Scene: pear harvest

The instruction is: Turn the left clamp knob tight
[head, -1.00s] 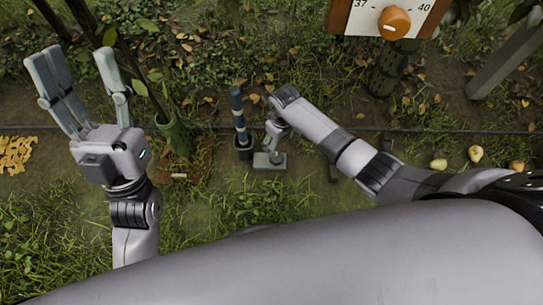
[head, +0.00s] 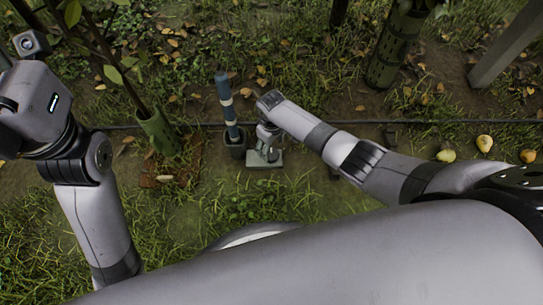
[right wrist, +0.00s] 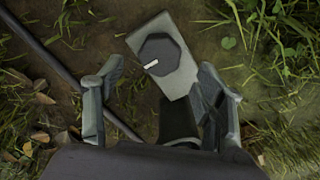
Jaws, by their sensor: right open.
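A dark, many-sided knob (right wrist: 160,54) with a white mark sits on a pale grey plate (right wrist: 181,84) in the right wrist view. I cannot tell whether it is the left clamp's knob. My right gripper (right wrist: 160,78) is open, one finger on each side below the knob, with nothing gripped. In the head view my right gripper (head: 268,138) points down over the grey plate (head: 265,165) and hides the knob. A dark shape between the fingers is unclear. My left gripper's body (head: 38,100) is at the left edge; its fingers are out of view.
A dark cup (head: 235,146) holding a blue, banded rod (head: 226,100) stands just left of the plate. A black hose (head: 330,123) runs across the ground. A young tree in a green guard (head: 157,133) stands left. Several pears (head: 485,143) lie at right.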

